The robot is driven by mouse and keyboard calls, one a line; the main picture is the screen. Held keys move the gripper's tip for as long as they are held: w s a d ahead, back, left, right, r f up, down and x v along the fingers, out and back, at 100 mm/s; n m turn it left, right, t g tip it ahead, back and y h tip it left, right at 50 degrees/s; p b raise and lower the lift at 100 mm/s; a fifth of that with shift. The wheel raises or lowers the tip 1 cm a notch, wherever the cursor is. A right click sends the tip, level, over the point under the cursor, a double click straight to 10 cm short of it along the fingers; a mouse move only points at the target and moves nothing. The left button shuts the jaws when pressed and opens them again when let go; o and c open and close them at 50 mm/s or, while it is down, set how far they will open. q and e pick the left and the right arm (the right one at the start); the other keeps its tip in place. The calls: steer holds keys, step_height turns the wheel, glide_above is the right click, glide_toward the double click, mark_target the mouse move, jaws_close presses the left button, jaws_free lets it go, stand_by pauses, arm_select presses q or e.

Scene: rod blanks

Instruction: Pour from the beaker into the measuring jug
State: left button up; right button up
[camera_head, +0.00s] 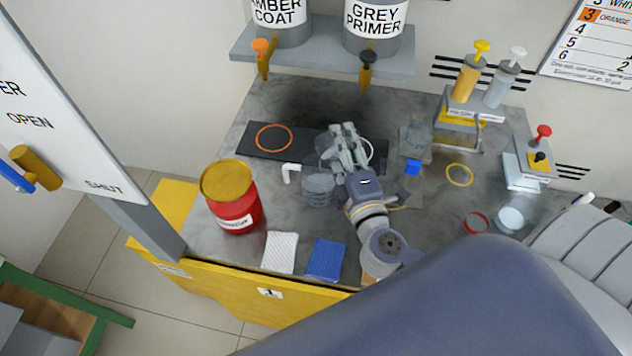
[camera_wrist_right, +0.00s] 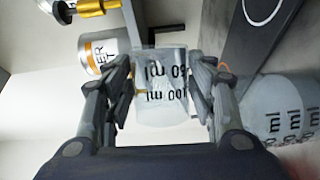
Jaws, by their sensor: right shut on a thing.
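My right gripper (camera_head: 346,134) is shut on a clear beaker, which shows faintly at its fingers in the head view. In the right wrist view the beaker (camera_wrist_right: 160,90) sits between the two fingers, its black ml marks upside down in the picture. Its tilt and contents are hard to tell. The clear measuring jug (camera_head: 318,190) stands on the bench just left of my right wrist, its white handle to the left. The jug (camera_wrist_right: 285,106) also shows at the right of the wrist view, apart from the beaker. My left gripper is out of view.
A red can (camera_head: 236,212) with a yellow lid stands left of the jug. White (camera_head: 281,252) and blue (camera_head: 325,259) cloths lie at the front edge. A dark mat (camera_head: 310,148) lies behind. Bottle dispensers (camera_head: 468,80) stand at back right; a shelf (camera_head: 320,60) with tanks overhangs the back.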

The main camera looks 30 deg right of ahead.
steer(key=shift+a+f+n+b, duration=0.1)
steer(key=shift+n+b, duration=0.2)
steer(key=shift+a+n, duration=0.1)
steer(key=shift+n, duration=0.3)
stand_by(0.5)
stand_by(1.7)
steer(key=shift+r+m+p, duration=0.35)
steer(key=shift+r+m, duration=0.05)
steer(key=shift+m, duration=0.1)
steer(key=shift+d+m+p, duration=0.3)
steer(key=shift+m+p, duration=0.05)
steer(key=shift+m, duration=0.35)
steer(key=shift+f, duration=0.15)
